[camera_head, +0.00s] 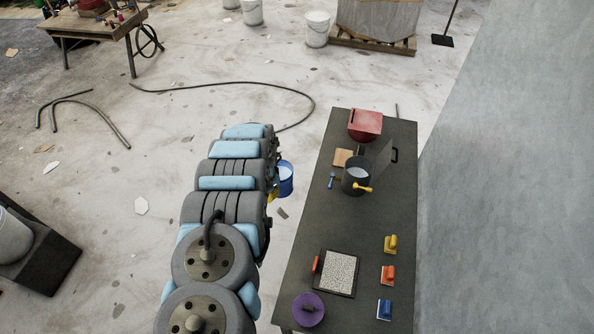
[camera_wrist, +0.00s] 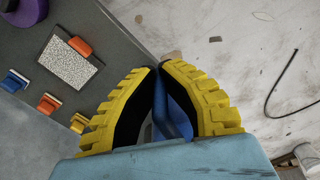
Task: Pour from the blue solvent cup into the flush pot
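The blue solvent cup (camera_head: 286,181) shows beside the end of my arm in the head view, off the left edge of the dark table, with a pale inside visible. My gripper (camera_wrist: 159,70) has its yellow-and-black fingers close together in the wrist view, with a blue part of the cup (camera_wrist: 173,112) between them. A yellow bit of my gripper (camera_head: 271,195) shows by the cup in the head view; the arm hides the rest. A dark round pot (camera_head: 352,184), which I take as the flush pot, stands on the table right of the cup, with a yellow piece at its front.
On the dark table (camera_head: 345,220) a grey panel with a black handle (camera_head: 382,152) stands by the pot. A red box (camera_head: 365,124) is behind it. A speckled tray (camera_head: 337,272), purple round thing (camera_head: 308,310) and several coloured hand tools (camera_head: 388,274) lie nearer. A wall (camera_head: 510,200) borders the right.

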